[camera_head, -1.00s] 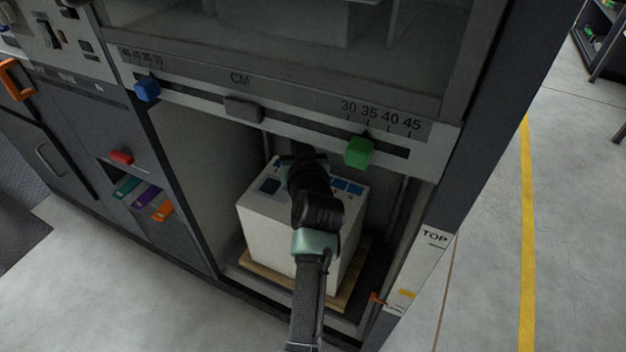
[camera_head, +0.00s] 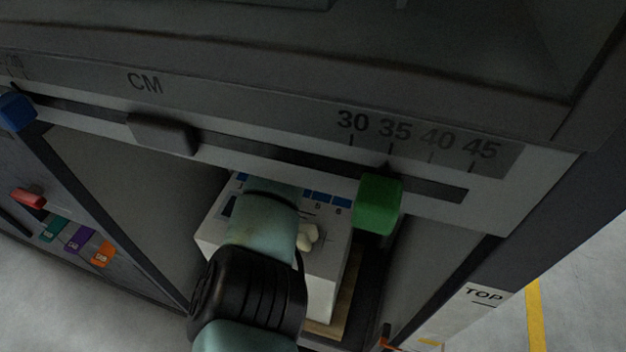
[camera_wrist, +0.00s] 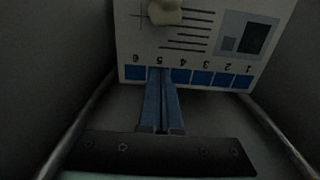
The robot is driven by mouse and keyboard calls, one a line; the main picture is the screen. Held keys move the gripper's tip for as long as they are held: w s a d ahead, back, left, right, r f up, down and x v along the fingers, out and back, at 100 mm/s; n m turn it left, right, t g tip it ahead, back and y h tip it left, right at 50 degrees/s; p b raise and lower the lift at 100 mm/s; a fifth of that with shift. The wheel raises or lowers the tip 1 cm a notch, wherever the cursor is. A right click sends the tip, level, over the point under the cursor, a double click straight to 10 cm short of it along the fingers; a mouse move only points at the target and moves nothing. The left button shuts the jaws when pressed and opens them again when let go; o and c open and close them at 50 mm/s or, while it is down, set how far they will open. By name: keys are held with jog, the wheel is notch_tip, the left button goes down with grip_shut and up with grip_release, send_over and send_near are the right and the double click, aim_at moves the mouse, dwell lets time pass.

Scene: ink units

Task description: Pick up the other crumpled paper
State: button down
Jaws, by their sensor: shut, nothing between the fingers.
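A pale yellowish crumpled paper (camera_head: 308,237) lies on top of a white box (camera_head: 325,275), just right of my arm in the head view. In the wrist view it shows at the top edge (camera_wrist: 165,12), partly cut off by the frame. My gripper (camera_wrist: 160,70) is shut and empty. Its fingertips appear over the box's edge near the blue numbered squares, apart from the paper. In the head view my arm hides the gripper and part of the box top.
The box stands on a wooden board (camera_head: 343,305) inside a cabinet bay with dark walls close on both sides. Above the opening are a ruler rail with a green slider (camera_head: 378,204), a grey slider (camera_head: 163,134) and a blue slider (camera_head: 16,110).

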aim_at(315, 212)
jog(key=f+b, duration=0.1)
jog(key=f, duration=0.1)
jog(key=f+b, duration=0.1)
jog(key=f, duration=0.2)
jog(key=f+b, duration=0.1)
jog(key=f, duration=0.1)
jog(key=shift+s+a+f, duration=0.15)
jog(key=shift+s+f, duration=0.1)
jog(key=shift+f, duration=0.15)
jog(key=shift+s+a+r+b, duration=0.1)
jog(key=shift+s+a+b, duration=0.15)
jog(key=shift+s, duration=0.55)
jog(key=shift+s+a+b, duration=0.1)
jog(key=shift+s+a, duration=0.1)
jog(key=shift+s, duration=0.6)
jog(key=shift+r, duration=0.1)
